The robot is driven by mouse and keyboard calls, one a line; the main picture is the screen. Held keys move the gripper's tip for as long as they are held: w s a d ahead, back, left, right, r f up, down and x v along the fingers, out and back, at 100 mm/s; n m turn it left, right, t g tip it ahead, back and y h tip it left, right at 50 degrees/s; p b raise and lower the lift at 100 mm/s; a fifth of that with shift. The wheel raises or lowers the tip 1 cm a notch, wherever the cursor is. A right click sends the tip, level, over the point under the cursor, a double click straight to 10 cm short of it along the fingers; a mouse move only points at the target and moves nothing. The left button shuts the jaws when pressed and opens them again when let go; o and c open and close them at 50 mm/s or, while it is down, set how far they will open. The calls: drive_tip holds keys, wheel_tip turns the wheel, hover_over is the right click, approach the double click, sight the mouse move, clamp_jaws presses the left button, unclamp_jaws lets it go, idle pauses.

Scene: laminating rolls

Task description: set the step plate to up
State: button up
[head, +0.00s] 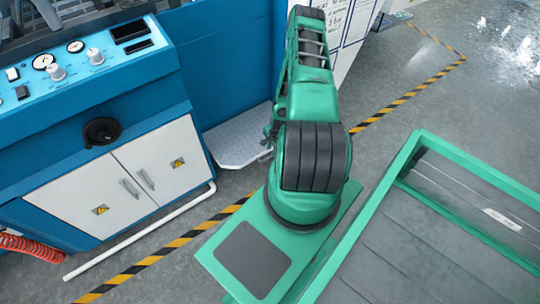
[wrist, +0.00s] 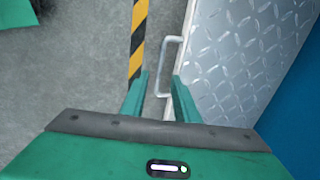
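The step plate (head: 238,138) is a silver diamond-tread panel at the foot of the blue machine. It lies roughly flat, low near the floor, partly behind my arm in the head view. In the wrist view the plate (wrist: 245,60) fills the upper right, with a grey U-shaped handle (wrist: 163,68) on its left edge. My gripper (wrist: 159,88) is open, its two green fingers apart. In that view the handle's bar lies between the fingers, nearer the right one; no contact shows. In the head view my arm hides most of the gripper.
The blue machine has white cabinet doors (head: 155,165), a black handwheel (head: 102,131) and a white floor rail (head: 140,234). A red coiled hose (head: 30,246) lies at left. Yellow-black tape (head: 165,252) crosses the floor. Open grey floor (head: 440,85) is at the upper right.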

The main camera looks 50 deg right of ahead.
drive_tip(key=shift+w+d+f, duration=0.1)
drive_tip(key=shift+w+f, duration=0.05)
drive_tip(key=shift+f, duration=0.7)
drive_tip(key=shift+w+f, duration=0.2)
drive_tip(key=shift+f, duration=0.7)
drive_tip(key=shift+w+d+f, duration=0.1)
drive_tip(key=shift+w+f, duration=0.05)
drive_tip(key=shift+f, duration=0.7)
drive_tip(key=shift+a, duration=0.1)
clamp_jaws()
